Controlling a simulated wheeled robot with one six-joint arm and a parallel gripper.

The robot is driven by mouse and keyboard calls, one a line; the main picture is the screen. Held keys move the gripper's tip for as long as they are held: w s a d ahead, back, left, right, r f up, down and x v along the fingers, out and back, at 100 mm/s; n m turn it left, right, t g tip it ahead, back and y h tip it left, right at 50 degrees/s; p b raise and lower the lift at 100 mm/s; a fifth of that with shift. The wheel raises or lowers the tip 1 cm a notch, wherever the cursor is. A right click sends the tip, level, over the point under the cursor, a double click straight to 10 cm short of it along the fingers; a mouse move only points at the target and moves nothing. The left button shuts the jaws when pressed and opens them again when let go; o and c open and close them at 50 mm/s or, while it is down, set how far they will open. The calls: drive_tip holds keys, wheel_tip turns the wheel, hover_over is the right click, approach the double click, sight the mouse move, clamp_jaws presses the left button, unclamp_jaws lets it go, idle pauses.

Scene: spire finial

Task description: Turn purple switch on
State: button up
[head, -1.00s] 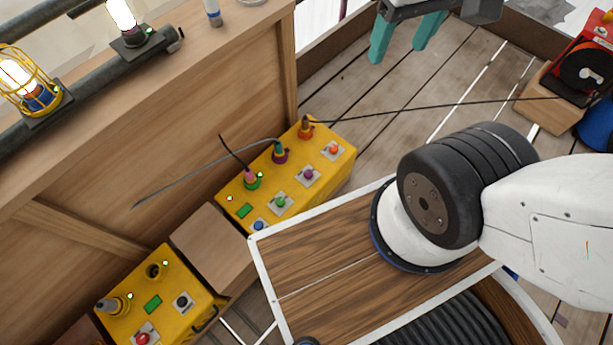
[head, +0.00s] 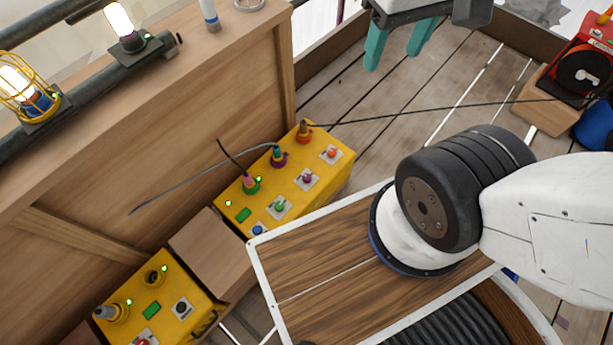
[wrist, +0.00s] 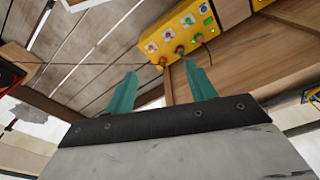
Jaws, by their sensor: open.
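The purple switch (head: 307,178) is on a small pale plate on top of the yellow control box (head: 243,196). It sits between the red-orange switch (head: 331,153) and the green switch (head: 280,206); a blue switch (head: 258,230) is at the near end. In the wrist view the purple switch (wrist: 167,35) shows small beyond the fingers; I cannot tell its position. My gripper (head: 394,58), with two teal fingers, is open and empty, above and right of the box in the head view. In the wrist view my gripper (wrist: 160,69) points towards the box, apart from it.
A black cable (head: 430,115) runs right to a red device (head: 588,75). A wooden panel (head: 150,150) rises behind the box. A second yellow box (head: 160,300) sits lower left.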

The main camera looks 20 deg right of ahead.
drive_tip(key=w+f+n+g+h, duration=0.2)
drive_tip(key=w+f+g, duration=0.3)
drive_tip(key=w+f, duration=0.7)
drive_tip(key=n+g+h, duration=0.1)
drive_tip(key=n+h, duration=0.3)
drive_tip(key=n, duration=0.1)
hover_over(307, 177)
drive_tip(key=s, duration=0.2)
wheel_tip(307, 177, down, 28)
drive_tip(key=f+n+t, duration=0.1)
drive_tip(key=f, duration=1)
drive_tip(key=w+f+n+t+y, duration=0.1)
drive_tip(key=f+n, duration=0.1)
drive_tip(key=f, duration=1)
drive_tip(key=w+f+n+t, duration=0.1)
drive_tip(key=f+n, duration=0.1)
drive_tip(key=f, duration=1)
drive_tip(key=shift+w+a+f+y, duration=0.1)
drive_tip(key=shift+w+a+y, duration=0.05)
drive_tip(key=shift+a+y, duration=0.2)
drive_tip(key=c, duration=1)
